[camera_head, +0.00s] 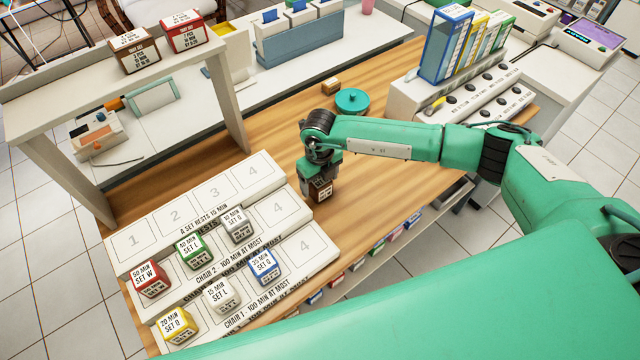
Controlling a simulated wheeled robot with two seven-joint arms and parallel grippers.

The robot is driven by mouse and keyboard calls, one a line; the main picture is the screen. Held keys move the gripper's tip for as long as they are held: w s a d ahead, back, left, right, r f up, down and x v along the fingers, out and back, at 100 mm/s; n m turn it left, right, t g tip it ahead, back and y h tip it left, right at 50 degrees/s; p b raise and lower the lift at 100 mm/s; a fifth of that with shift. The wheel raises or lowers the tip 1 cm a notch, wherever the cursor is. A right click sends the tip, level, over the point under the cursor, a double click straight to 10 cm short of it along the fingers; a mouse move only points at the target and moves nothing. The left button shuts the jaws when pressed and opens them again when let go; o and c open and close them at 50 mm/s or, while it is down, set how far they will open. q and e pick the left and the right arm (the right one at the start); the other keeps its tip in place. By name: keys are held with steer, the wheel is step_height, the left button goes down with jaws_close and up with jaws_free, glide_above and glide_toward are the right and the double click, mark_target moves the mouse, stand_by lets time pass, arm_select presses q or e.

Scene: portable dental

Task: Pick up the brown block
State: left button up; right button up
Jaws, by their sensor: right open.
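A brown block (321,190) with a white label stands on the wooden table, right of the stepped white rack. My right gripper (322,178) points down right over it, its fingers at the block's upper part and hiding some of it. The gripper is open, and I cannot tell whether its fingers touch the block. Another brown-sided block (136,50) with a white top sits on the high white shelf. A small brown block (331,86) lies farther back on the table. My left gripper is not in view.
The white rack (150,248) holds several coloured labelled blocks on its steps. A teal round container (352,101) stands behind my right forearm. A red block (185,33) sits on the shelf. Upright folders (445,45) stand at the back right. Bare wood surrounds the gripper.

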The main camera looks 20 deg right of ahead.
steer(key=shift+f+p, duration=0.4)
steer(key=shift+f, duration=1.35)
steer(key=c, duration=1)
steer(key=shift+c, duration=0.5)
steer(key=shift+r, duration=0.1)
